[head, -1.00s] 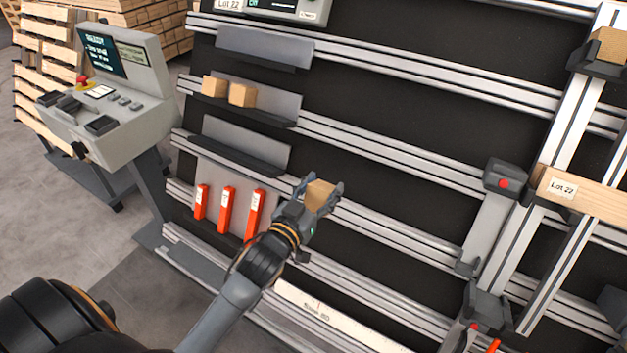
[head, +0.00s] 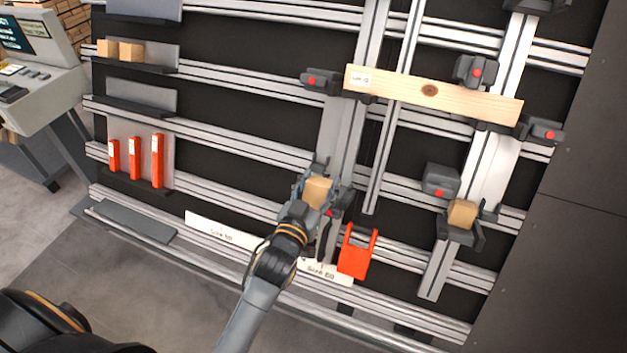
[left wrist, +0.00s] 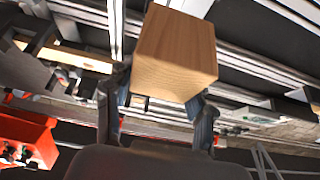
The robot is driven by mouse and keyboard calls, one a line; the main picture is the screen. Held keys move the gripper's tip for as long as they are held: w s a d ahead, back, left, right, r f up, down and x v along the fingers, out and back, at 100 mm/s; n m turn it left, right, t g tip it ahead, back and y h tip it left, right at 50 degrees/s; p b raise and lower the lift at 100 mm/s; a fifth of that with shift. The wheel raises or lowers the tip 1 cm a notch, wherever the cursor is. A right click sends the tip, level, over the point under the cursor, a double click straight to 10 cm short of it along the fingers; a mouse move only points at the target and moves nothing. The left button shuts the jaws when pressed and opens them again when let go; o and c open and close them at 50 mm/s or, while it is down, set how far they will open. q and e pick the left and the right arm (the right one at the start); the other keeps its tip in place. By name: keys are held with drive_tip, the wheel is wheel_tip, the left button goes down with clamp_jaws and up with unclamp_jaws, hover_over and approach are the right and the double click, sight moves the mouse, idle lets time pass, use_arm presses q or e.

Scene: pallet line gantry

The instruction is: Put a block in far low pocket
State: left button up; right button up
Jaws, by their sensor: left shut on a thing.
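My left gripper (head: 316,188) is shut on a light wooden block (head: 318,193), held in front of the lower end of the left upright. The held block also shows large between the fingers in the left wrist view (left wrist: 175,55). A dark pocket at the low end of the right upright (head: 460,235) has another wooden block (head: 463,213) in it. Whatever pocket lies behind my left gripper is mostly hidden, and I cannot tell whether the held block touches it. My right gripper is not in view.
A wooden board (head: 430,92) spans the uprights above, between dark clamps with red buttons. A red holder (head: 356,255) sits just right of my gripper, low down. Two spare blocks (head: 131,51) rest on a shelf at upper left, above red pieces (head: 135,158).

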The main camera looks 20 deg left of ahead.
sight(326, 179)
use_arm(q)
drive_tip(key=shift+d, duration=0.2)
drive_tip(key=shift+w+a+f+b, duration=0.15)
drive_tip(key=shift+w+f+b, duration=0.55)
drive_tip(key=shift+w+b, duration=0.25)
drive_tip(key=shift+w+f+b, duration=0.2)
drive_tip(key=shift+w+b, duration=0.25)
drive_tip(key=shift+w+f, duration=0.15)
drive_tip(key=shift+w, duration=0.25)
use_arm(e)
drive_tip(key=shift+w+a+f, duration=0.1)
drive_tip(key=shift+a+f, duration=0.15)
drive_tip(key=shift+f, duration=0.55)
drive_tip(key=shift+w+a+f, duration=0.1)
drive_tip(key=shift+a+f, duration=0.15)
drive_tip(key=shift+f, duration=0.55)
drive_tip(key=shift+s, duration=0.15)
use_arm(q)
drive_tip(key=shift+s, duration=0.1)
